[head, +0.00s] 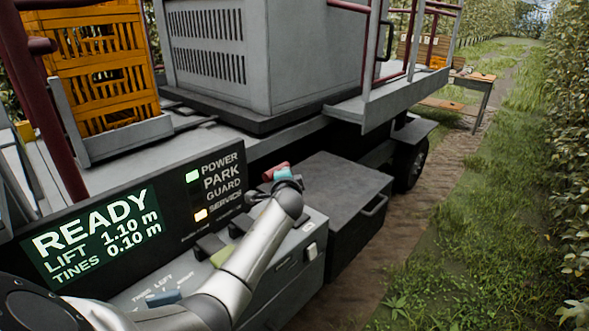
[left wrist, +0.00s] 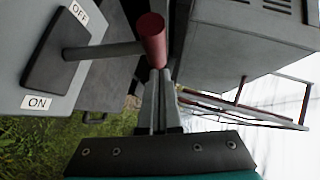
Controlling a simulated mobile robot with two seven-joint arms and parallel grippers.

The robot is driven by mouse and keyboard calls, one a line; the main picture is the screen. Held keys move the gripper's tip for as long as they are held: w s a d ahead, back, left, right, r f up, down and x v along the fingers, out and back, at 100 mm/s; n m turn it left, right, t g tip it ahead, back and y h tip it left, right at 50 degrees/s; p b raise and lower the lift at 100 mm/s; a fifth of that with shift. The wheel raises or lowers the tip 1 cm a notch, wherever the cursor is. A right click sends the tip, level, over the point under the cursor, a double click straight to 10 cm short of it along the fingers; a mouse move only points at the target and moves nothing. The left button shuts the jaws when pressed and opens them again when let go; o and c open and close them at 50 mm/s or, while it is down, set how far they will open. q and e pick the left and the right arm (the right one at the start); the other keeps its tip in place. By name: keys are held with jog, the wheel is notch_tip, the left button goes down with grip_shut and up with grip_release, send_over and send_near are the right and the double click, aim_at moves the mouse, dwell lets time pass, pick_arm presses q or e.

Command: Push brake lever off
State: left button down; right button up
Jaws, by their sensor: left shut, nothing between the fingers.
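The brake lever has a red cylindrical grip (left wrist: 152,40) on a grey rod. The rod comes out of a dark plate (left wrist: 62,45) between an OFF label (left wrist: 79,12) and an ON label (left wrist: 37,102). In the head view the red grip (head: 275,170) shows at the far end of the control box. My left gripper (left wrist: 158,75) is shut and empty, with its fingertips right at the red grip; I cannot tell whether they touch. In the head view its teal part (head: 286,174) is beside the grip, and the wrist hides the lever's base. My right gripper is not in view.
A display (head: 95,235) reads READY, LIFT 1.10 m, TINES 0.10 m. The POWER and SERVICE lamps are lit. Other control levers (head: 222,256) lie under my arm. A dark box (head: 345,205) stands beyond the lever. Orange crates (head: 100,65) stand on the platform. Grass lies right.

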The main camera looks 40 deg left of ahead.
aim_at(273, 169)
pick_arm(q)
jog(key=shift+w+a, duration=0.1)
jog(key=shift+a, duration=0.95)
jog(key=shift+w+a+f, duration=0.1)
jog(key=shift+a+f, duration=0.1)
jog(key=shift+a, duration=0.85)
jog(key=shift+a+r, duration=0.1)
jog(key=shift+a, duration=0.15)
jog(key=shift+r, duration=0.1)
